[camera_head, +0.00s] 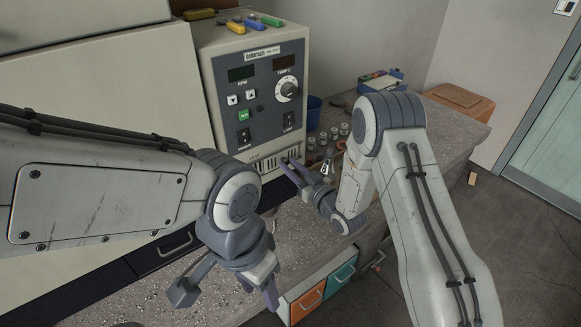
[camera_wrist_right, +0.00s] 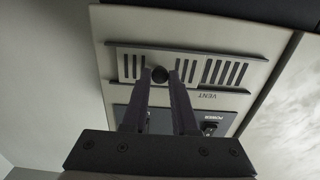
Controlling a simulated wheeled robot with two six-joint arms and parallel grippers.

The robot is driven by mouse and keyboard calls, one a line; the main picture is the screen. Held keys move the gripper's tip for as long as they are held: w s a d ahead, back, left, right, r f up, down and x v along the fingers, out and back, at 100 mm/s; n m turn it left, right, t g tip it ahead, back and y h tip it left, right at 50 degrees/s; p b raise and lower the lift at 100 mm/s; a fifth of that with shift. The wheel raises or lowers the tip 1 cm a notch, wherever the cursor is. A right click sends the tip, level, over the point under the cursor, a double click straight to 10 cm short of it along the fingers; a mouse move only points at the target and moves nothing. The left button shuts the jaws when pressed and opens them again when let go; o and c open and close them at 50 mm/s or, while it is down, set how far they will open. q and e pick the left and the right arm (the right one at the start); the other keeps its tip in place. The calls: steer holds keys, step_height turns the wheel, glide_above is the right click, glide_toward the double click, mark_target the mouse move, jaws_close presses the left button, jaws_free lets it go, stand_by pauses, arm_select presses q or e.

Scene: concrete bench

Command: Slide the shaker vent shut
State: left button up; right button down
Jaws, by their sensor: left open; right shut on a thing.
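The beige shaker (camera_head: 235,110) stands on the bench, with its slotted vent (camera_head: 268,162) low on the front panel. In the right wrist view the vent (camera_wrist_right: 215,73) appears upside down, with dark slots on both sides of a small round black knob (camera_wrist_right: 160,74). My right gripper (camera_head: 290,166) is at the vent, its two fingers closed on either side of the knob. The dark slots show open to the left and right of the fingers.
Colored tools (camera_head: 247,23) lie on top of the shaker. A blue cup (camera_head: 313,112) and several small jars (camera_head: 333,133) stand to its right, close to my right arm. A blue box (camera_head: 381,82) and an orange-brown box (camera_head: 460,101) are farther back. Drawers (camera_head: 307,299) sit below the bench.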

steer(key=s+a, duration=0.1)
steer(key=a, duration=0.1)
steer(key=s+a+b, duration=0.1)
steer(key=s+a, duration=0.1)
steer(key=s+a+b, duration=0.1)
steer(key=a, duration=0.1)
steer(key=shift+s+a+f, duration=0.15)
steer(key=shift+s+a, duration=0.1)
steer(key=shift+s, duration=0.15)
steer(key=shift+s+a, duration=0.3)
steer(key=shift+a, duration=0.05)
steer(key=c, duration=0.7)
jaws_free()
steer(key=shift+a, duration=0.1)
